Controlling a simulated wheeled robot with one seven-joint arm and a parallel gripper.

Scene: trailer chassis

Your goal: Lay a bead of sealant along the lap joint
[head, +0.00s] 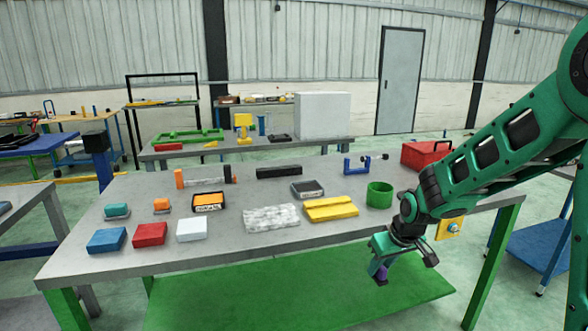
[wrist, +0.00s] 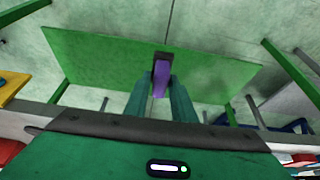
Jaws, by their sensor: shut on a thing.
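My gripper (head: 379,268) hangs in front of the workbench's front edge, at the right, below the height of its top. It is shut on a small purple thing (head: 382,273). In the wrist view the purple thing (wrist: 162,80) sits between the two green fingers, with a dark block at its far end. I cannot tell for sure that it is the sealant applicator. A yellow piece (head: 331,208) with a raised step along its length lies on the bench, left of my gripper. It looks like two overlapping plates and may be the lap joint. No sealant bead is discernible on it.
The grey workbench (head: 250,247) also holds a green cylinder (head: 379,195), a mottled white slab (head: 271,218), a blue clamp-like tool (head: 357,165), a red toolbox (head: 425,154) and several small blocks. A green lower shelf (head: 290,295) lies beneath. The bench's front middle is clear.

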